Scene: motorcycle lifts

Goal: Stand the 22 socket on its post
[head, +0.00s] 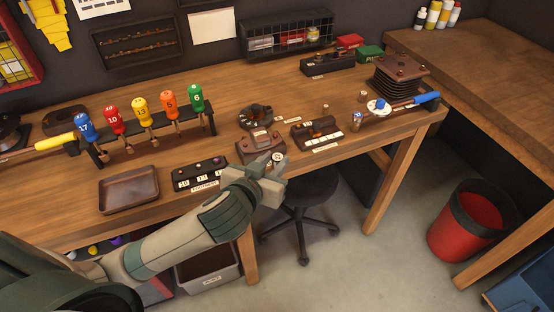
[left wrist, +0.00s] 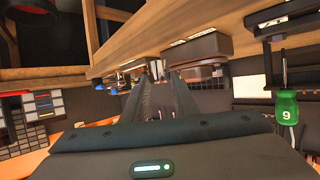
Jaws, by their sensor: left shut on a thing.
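My left gripper (head: 270,184) is in front of the bench's near edge, at the right of the black socket rail. It is shut on a small round piece with a pale, marked top (head: 277,158), which looks like the 22 socket; its number is too small to read. The black socket rail (head: 200,175) lies near the front edge with small pieces on top and white number labels on its front; my forearm passes in front of its right end.
A brown tray (head: 129,189) lies left of the rail. A brown block (head: 260,147) stands just behind the gripper, and a dark holder (head: 317,132) is to its right. A rack of coloured screwdrivers (head: 150,135) stands behind. A stool (head: 303,190) is below the bench edge.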

